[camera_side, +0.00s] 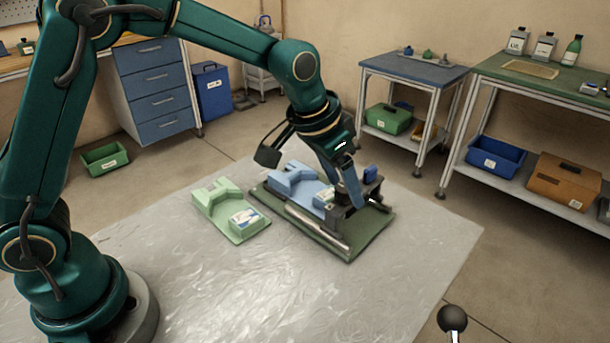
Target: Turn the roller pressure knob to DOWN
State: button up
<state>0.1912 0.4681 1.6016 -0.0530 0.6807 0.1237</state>
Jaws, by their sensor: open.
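A tape machine with a light-blue body (296,184) and dark metal parts at its right end sits on a green base plate (374,236). A silver roller or bar (317,227) runs along its front. My gripper (349,198) reaches down over the machine's right end and is open. Its fingers are close to the dark parts; whether they touch anything I cannot tell. A small blue block (371,174) shows just right of the gripper. I cannot make out the roller pressure knob or its DOWN mark; my gripper may hide it.
A black ball (453,318) on a stem stands in the right foreground. The front of the grey table sheet (300,290) is clear. Benches stand behind.

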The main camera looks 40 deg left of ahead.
grip_shut()
jog(key=shift+m, duration=0.3)
jog(key=m+h, duration=0.1)
jog(key=m, duration=0.1)
jog(key=shift+a+m, duration=0.15)
jog(key=shift+m, duration=0.25)
jog(key=m+g+h, duration=0.1)
jog(key=m, duration=0.2)
jog(key=shift+w+m, duration=0.1)
jog(key=shift+m, duration=0.2)
jog(key=m+g, duration=0.1)
jog(key=m, duration=0.2)
jog(key=m+g+h, duration=0.1)
jog(key=m, duration=0.2)
jog(key=shift+w+g, duration=0.15)
jog(key=shift+g, duration=0.15)
jog(key=shift+m, duration=0.3)
